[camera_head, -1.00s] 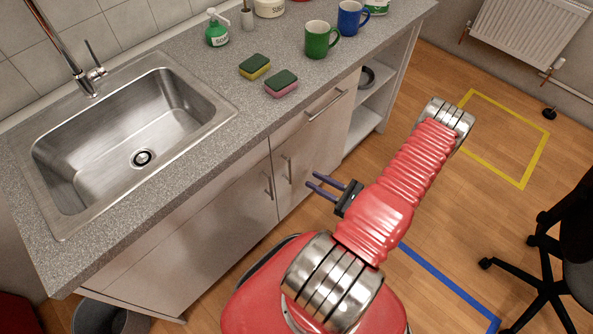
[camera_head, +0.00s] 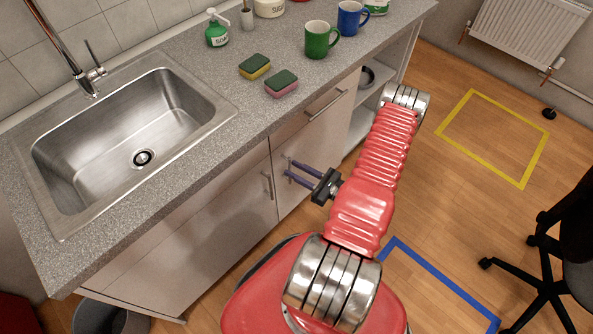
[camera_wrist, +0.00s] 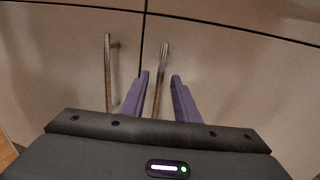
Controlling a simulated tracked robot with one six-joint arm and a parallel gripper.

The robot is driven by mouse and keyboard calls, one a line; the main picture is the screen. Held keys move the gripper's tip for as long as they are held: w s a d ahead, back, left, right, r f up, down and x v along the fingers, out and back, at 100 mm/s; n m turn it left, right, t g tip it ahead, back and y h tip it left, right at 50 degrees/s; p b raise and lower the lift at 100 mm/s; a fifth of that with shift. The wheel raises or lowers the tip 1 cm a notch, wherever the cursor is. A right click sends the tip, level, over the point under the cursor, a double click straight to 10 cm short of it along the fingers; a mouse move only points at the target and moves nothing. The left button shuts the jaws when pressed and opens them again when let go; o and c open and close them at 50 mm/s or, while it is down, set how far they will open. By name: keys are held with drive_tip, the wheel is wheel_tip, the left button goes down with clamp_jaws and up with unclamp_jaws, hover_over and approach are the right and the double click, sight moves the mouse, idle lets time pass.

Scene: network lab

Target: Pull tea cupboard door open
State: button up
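Two grey cupboard doors stand shut side by side under the counter, with no label in sight, so I cannot tell which is the tea cupboard. The left door (camera_head: 215,225) has an upright bar handle (camera_head: 268,184), and the right door (camera_head: 318,150) has another (camera_wrist: 164,60). My gripper (camera_head: 289,171) is at the right door. In the wrist view my gripper (camera_wrist: 161,75) is open, its purple fingers on either side of the right door's handle. A gap shows between fingers and bar; I see no grip on it.
A drawer front with a horizontal handle (camera_head: 327,103) is above the right door. The counter (camera_head: 215,78) carries a sink (camera_head: 120,150), sponges (camera_head: 281,83) and mugs (camera_head: 320,40). A bin (camera_head: 105,318) stands at lower left. Wooden floor (camera_head: 440,200) is open to the right; a chair (camera_head: 550,265) stands there.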

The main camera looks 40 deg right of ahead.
drive_tip(key=shift+c, duration=0.5)
clamp_jaws()
